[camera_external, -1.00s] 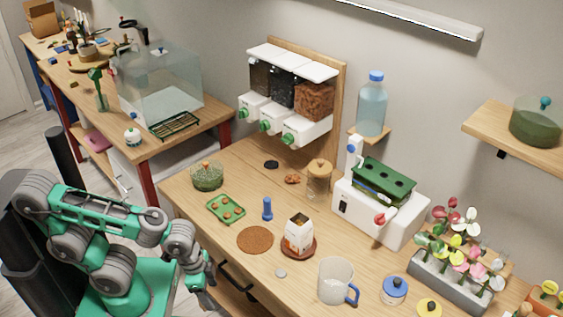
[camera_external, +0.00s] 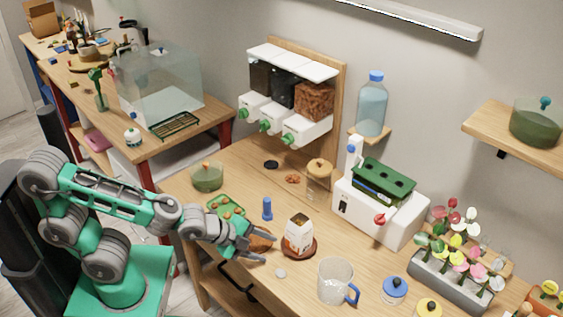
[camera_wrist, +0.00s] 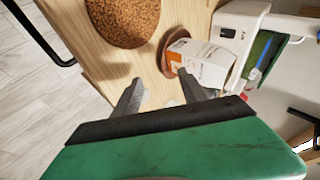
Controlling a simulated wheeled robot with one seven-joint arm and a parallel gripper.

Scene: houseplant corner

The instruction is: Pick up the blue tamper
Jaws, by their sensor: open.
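The blue tamper (camera_external: 267,208) stands upright on the wooden table in the external view, between the green tray and the white-and-orange carton. My gripper (camera_external: 262,247) is open and empty, low over the table's front part, in front of the tamper and over the round brown mat. In the wrist view my gripper's two fingers (camera_wrist: 160,94) are spread apart with bare wood and a small grey disc between them. The tamper does not show in the wrist view.
The carton (camera_external: 298,235) on a brown saucer stands just right of my gripper. It also shows in the wrist view (camera_wrist: 205,62), near the brown mat (camera_wrist: 122,18). A green tray (camera_external: 222,205) lies left of the tamper. A glass mug (camera_external: 334,281) stands front right.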

